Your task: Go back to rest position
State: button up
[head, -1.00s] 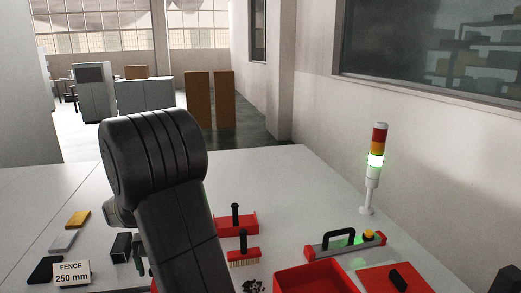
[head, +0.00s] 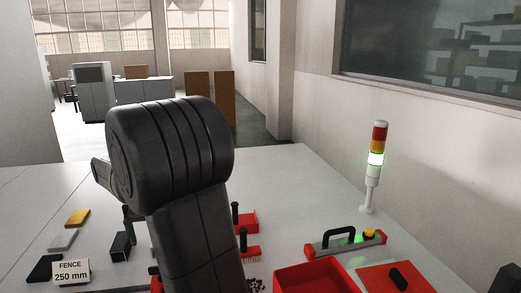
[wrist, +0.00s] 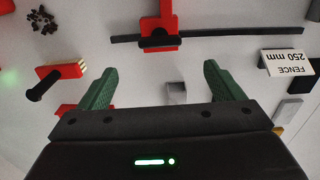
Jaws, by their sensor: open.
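My gripper (wrist: 157,80) is open in the wrist view, its two green fingers wide apart with nothing between the tips. It hangs above the white table (head: 298,180), apart from the things below. In the head view my dark arm fills the middle and hides most of the gripper. A red-backed brush with a black handle lies on the table; it shows in the head view (head: 249,254) and on the left of the wrist view (wrist: 62,72). A red fixture with a black bar (wrist: 160,25) lies at the top of the wrist view.
A FENCE 250 mm sign (head: 71,272) and several small blocks stand at the left. An open red bin (head: 312,278), a black-handled tool (head: 345,243) and a lit signal tower (head: 375,165) are at the right. The table's far middle is clear.

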notch_tip(320, 180, down, 10)
jog(key=shift+r+p, duration=0.25)
jog(key=shift+p, duration=0.1)
jog(key=shift+f, duration=0.3)
jog(key=m, duration=0.9)
jog(key=shift+m, duration=0.3)
notch_tip(320, 180, up, 12)
jog(key=shift+r+b, duration=0.15)
jog(key=shift+b, duration=0.15)
